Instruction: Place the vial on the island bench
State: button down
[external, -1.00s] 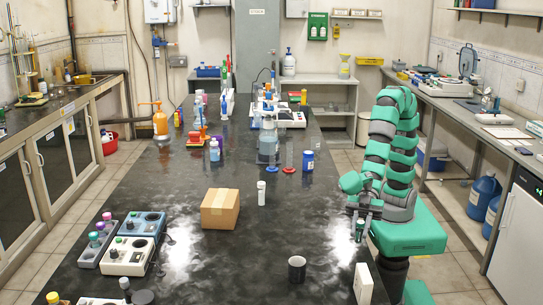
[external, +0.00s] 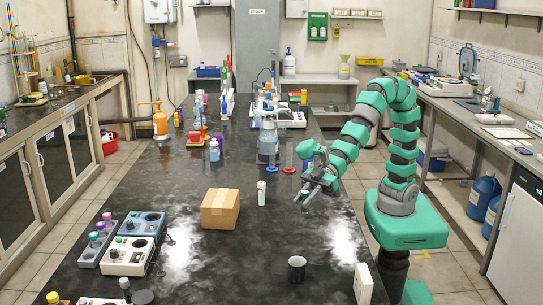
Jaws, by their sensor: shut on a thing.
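My gripper (external: 304,198) is over the dark island bench (external: 240,265), right of its middle, reaching in from the right. It is shut on a small vial, which is hard to make out between the fingers from this far; I cannot tell whether it touches the bench top. A white capped container (external: 261,193) stands upright on the bench just left of my gripper.
A cardboard box (external: 220,208) stands left of the white container. A black mug (external: 296,268) is nearer the front. A red disc (external: 289,170) and a beaker (external: 268,148) are behind my gripper. Bench between the box and mug is clear.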

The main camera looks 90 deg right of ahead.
jog(key=w+d+m+t+h+p, duration=0.25)
jog(key=w+d, duration=0.45)
jog(key=d, duration=0.4)
jog(key=w+d+m+t+h+p, duration=0.1)
jog(key=w+d+m+h, duration=0.3)
jog(key=w+d, duration=0.5)
jog(key=w+d+m+h+p, duration=0.2)
jog(key=d+m+h+p, duration=0.3)
jog(key=d, duration=1.6)
jog(key=shift+n, duration=0.45)
jog(key=shift+s+a+f+b, duration=0.15)
jog(key=shift+f+b, duration=0.25)
jog(key=shift+f, duration=0.45)
jog(key=shift+a+f+b, duration=0.2)
jog(key=shift+f+b, duration=0.15)
jog(key=shift+f, duration=0.45)
jog(key=shift+s+a+f+b, duration=0.15)
jog(key=shift+f+b, duration=0.25)
jog(key=shift+f, duration=0.45)
jog(key=shift+t, duration=0.25)
jog(key=w, duration=0.5)
jog(key=w+f, duration=0.1)
jog(key=w, duration=0.4)
jog(key=w+d, duration=0.1)
jog(key=w, duration=0.5)
jog(key=shift+f+b, duration=0.2)
jog(key=shift+b, duration=0.1)
jog(key=shift+w+f, duration=0.1)
jog(key=shift+f, duration=1.7)
jog(key=shift+f, duration=0.1)
